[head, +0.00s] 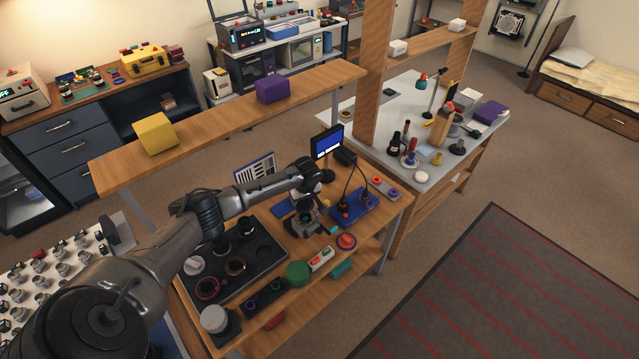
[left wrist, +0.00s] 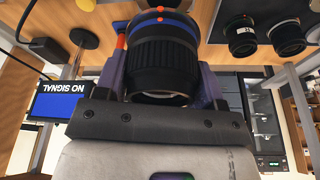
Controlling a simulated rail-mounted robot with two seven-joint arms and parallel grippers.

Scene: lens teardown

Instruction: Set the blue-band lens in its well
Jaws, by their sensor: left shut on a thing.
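The blue-band lens (left wrist: 162,60) is a ribbed black barrel with a blue band, seen close in the left wrist view. My left gripper (left wrist: 162,75) is shut on it, with a purple finger on each side. In the head view my left gripper (head: 304,222) is over the wooden bench, right of the black tray, and the lens is hard to make out there. The black tray (head: 268,262) has round wells. A red-ringed part (head: 207,288), a copper-ringed part (head: 236,267) and a white disc (head: 194,265) sit in it. My right gripper is not in view.
A monitor (head: 327,141) and a blue board with joysticks (head: 353,211) stand right of my left gripper. A green cylinder (head: 297,272) and a red round part (head: 346,241) are near the front edge. A raised wooden shelf (head: 215,118) runs behind.

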